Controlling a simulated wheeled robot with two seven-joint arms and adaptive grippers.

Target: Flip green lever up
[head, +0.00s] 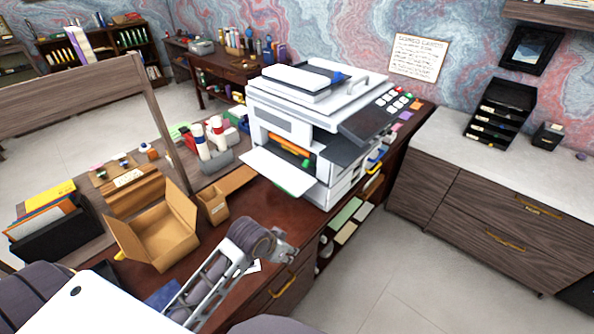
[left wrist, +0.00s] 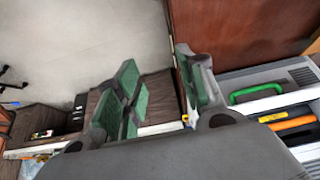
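The white printer (head: 330,120) stands on the desk with its side panel folded down, so its inside shows. The green lever (head: 306,163) is a small green spot in that opening, beside an orange part (head: 290,145). In the left wrist view the green lever (left wrist: 257,93) is a looped handle right of my fingers, with the orange part (left wrist: 288,125) beside it. My left gripper (head: 284,246) is in front of and below the printer, apart from the lever. Its green-padded fingers (left wrist: 166,88) are spread and empty. My right gripper is not in view.
The folded-down white panel (head: 280,171) juts out below the opening. An open cardboard box (head: 160,240) and two red-and-white bottles (head: 210,140) stand left of the printer. A grey-topped cabinet (head: 500,190) is at the right. The floor (head: 390,270) in front is clear.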

